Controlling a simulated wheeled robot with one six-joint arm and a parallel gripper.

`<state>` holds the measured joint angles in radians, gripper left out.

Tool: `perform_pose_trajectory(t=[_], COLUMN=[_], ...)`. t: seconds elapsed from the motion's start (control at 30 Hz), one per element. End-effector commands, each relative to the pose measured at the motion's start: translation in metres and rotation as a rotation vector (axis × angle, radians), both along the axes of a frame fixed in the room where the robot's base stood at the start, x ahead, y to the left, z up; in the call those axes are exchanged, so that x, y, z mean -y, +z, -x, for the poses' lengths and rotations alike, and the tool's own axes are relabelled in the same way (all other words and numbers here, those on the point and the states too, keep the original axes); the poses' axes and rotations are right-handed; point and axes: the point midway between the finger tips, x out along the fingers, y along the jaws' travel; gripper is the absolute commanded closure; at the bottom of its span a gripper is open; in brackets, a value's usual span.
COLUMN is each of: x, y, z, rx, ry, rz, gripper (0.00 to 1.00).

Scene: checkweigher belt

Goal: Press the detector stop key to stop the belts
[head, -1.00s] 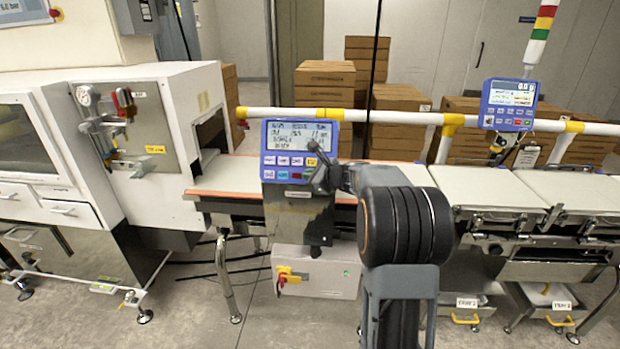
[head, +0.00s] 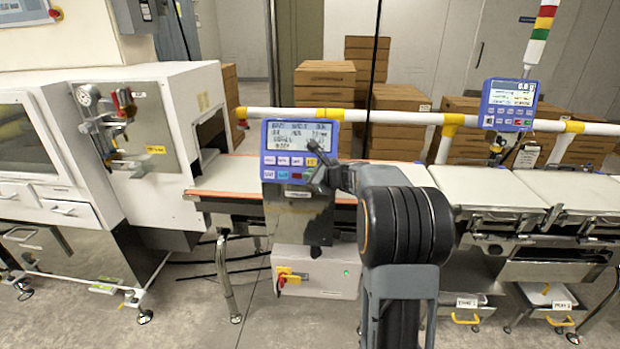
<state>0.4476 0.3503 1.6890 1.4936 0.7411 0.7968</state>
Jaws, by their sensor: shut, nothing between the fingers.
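The blue detector panel (head: 300,152) stands upright in front of the belt, with a lit screen and two rows of coloured keys. My gripper (head: 314,158) is shut and empty, at the right side of the panel's keys. It covers the right end of the key rows. I cannot tell whether its tip touches a key. The detector belt (head: 228,174) runs behind the panel, partly hidden by my arm.
A second blue panel (head: 509,105) stands at the right by the weighing belts (head: 487,185). A white and yellow rail (head: 390,117) runs behind the belts. A white machine (head: 130,140) stands at the left. Stacked cartons (head: 325,85) are behind. A grey box with a red and yellow switch (head: 318,272) hangs below.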

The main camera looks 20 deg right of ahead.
Motion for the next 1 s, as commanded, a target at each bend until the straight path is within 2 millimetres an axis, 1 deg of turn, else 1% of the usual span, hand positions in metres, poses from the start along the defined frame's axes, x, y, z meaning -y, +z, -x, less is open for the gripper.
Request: perform_pose_trajectory(t=[0.57, 0.83, 1.0], x=[0.0004, 0.0039, 0.004], y=[-0.0007, -0.0044, -0.0042], z=[-0.0006, -0.006, -0.0062], rx=[0.0, 0.0, 0.0], ry=[0.0, 0.0, 0.0], rz=[0.0, 0.0, 0.0], gripper=[1.0, 1.0, 1.0])
